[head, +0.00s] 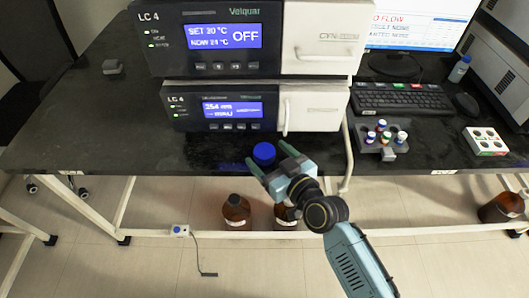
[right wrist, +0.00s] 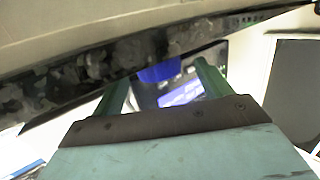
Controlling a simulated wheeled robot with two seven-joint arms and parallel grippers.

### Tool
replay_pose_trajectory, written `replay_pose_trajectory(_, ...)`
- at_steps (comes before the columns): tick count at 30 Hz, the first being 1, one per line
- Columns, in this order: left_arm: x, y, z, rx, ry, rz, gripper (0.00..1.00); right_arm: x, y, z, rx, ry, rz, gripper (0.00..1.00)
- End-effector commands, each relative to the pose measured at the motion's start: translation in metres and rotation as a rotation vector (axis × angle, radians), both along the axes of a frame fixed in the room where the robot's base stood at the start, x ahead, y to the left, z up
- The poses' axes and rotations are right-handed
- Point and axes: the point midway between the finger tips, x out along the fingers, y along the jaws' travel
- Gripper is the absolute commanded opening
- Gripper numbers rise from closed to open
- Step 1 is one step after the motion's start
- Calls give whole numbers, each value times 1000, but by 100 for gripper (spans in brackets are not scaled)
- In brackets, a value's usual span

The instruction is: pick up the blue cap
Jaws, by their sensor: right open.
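The blue cap (head: 264,153) is at the front edge of the dark bench, below the lower instrument. What lies under it is hidden by my gripper. My right gripper (head: 268,160) is open, with one finger on either side of the cap in the head view. In the right wrist view the blue cap (right wrist: 160,72) shows between the tips of the two green fingers (right wrist: 162,84). I cannot tell whether either finger touches it. My left gripper is not in view.
Two stacked LC 4 instruments (head: 215,100) stand just behind the cap. A grey vial rack (head: 368,147), a keyboard (head: 400,98) and a white box (head: 485,141) are to the right. Brown bottles (head: 236,212) stand below the bench. The bench's left side is mostly clear.

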Motion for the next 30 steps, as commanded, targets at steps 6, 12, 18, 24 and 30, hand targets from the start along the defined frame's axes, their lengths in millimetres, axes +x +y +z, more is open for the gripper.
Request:
replay_pose_trajectory(6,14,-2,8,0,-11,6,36,21,14,-4,0,1,0,77)
replay_pose_trajectory(12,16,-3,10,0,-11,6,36,23,14,-3,-1,2,-1,77)
replay_pose_trajectory(18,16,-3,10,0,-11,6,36,23,14,-3,-1,1,-1,60)
replay_pose_trajectory(24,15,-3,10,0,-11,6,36,23,14,-3,-1,1,-1,34)
replay_pose_trajectory(30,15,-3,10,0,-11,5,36,23,14,-3,-1,1,-1,29)
